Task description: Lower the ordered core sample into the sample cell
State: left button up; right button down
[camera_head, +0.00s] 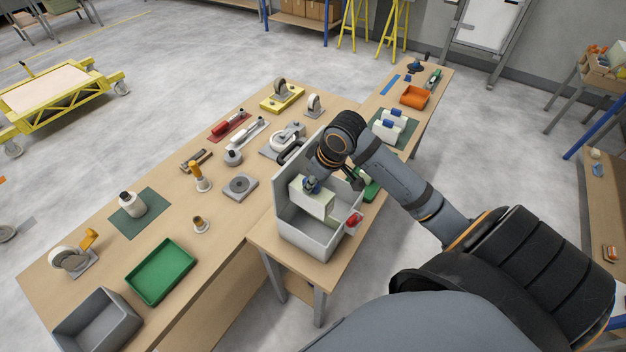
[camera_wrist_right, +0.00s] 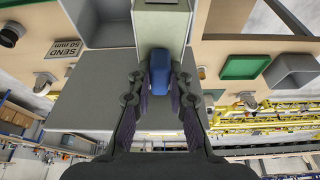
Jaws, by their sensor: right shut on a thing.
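A pale green block (camera_head: 313,201) with a blue grip on top is the core sample in my right gripper (camera_head: 312,181). In the right wrist view the fingers (camera_wrist_right: 160,85) are shut around the blue grip (camera_wrist_right: 160,68), and the pale block (camera_wrist_right: 161,27) extends beyond them. The grey sample cell (camera_head: 307,241) is an open box with a tall back wall. The block is over or within its opening; I cannot tell how deep. Two similar pale blocks with blue grips (camera_head: 392,121) stand on a dark green mat. My left gripper is not in view.
A red part (camera_head: 353,222) sits at the cell's right side. The long table to the left holds a green tray (camera_head: 160,271), a grey bin (camera_head: 98,322) and several tools. An orange tray (camera_head: 414,97) lies farther back. A sign reading "SEND 50 mm" (camera_wrist_right: 65,48) shows in the wrist view.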

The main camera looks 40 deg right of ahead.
aim_at(314, 192)
jog(key=shift+a+f, duration=0.1)
jog(key=shift+f, duration=0.35)
jog(key=shift+s+f+b, duration=0.1)
jog(key=shift+f+b, duration=0.15)
jog(key=shift+b, duration=0.05)
jog(key=shift+f+b, duration=0.35)
jog(key=shift+f, duration=0.2)
jog(key=shift+f+b, duration=0.35)
jog(key=shift+f, duration=0.3)
jog(key=shift+f+b, duration=0.95)
jog(key=shift+f, duration=0.8)
pick_arm(q)
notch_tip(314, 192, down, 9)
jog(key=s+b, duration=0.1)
jog(key=b, duration=0.4)
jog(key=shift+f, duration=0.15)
pick_arm(e)
notch_tip(314, 192, down, 9)
jog(key=shift+f, duration=0.2)
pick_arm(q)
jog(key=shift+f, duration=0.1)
pick_arm(e)
jog(key=shift+f, duration=0.55)
jog(key=c, duration=1.2)
grip_release()
